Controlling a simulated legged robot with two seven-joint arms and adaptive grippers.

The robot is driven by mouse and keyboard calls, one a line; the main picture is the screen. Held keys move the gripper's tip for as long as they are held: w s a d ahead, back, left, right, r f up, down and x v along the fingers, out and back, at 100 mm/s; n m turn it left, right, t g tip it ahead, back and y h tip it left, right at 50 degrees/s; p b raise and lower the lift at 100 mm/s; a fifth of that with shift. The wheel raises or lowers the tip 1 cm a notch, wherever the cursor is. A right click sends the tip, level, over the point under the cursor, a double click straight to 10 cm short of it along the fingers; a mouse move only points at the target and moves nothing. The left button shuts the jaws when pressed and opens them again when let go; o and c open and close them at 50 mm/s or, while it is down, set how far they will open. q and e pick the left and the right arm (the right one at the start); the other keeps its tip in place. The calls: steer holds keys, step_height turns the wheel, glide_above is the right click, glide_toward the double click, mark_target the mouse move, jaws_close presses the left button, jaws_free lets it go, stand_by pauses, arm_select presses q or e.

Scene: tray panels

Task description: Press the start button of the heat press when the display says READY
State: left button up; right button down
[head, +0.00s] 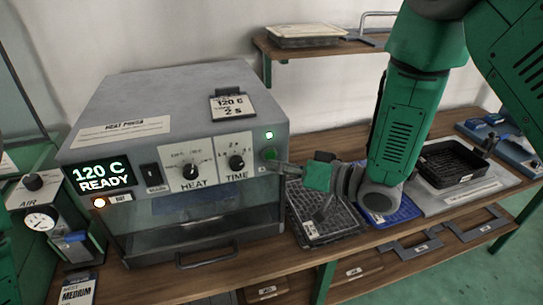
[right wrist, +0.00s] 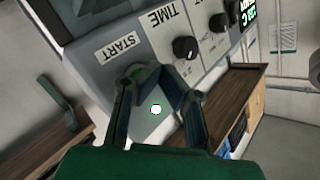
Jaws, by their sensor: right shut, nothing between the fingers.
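The grey heat press (head: 185,100) stands on the bench at the left. Its display (head: 102,176) reads 120 C READY in green. The green start button (head: 269,154) is at the right end of the front panel, below a lit green lamp (head: 269,135). My right gripper (head: 279,167) is shut and empty, its tips right at the button. In the right wrist view, the gripper tips (right wrist: 156,75) partly cover the button (right wrist: 135,71), beside the START label (right wrist: 117,45). I cannot tell whether they touch it. My left gripper is not in view.
HEAT (head: 190,171) and TIME (head: 236,162) knobs sit left of the button. A black tray (head: 325,225) lies below my right gripper. A shelf (head: 320,45) is on the wall behind; an air gauge (head: 41,220) stands at left.

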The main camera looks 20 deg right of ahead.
steer(key=shift+w+r, duration=0.1)
steer(key=shift+w, duration=0.25)
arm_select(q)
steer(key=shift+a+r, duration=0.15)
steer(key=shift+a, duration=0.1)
arm_select(e)
steer(key=shift+a, duration=0.3)
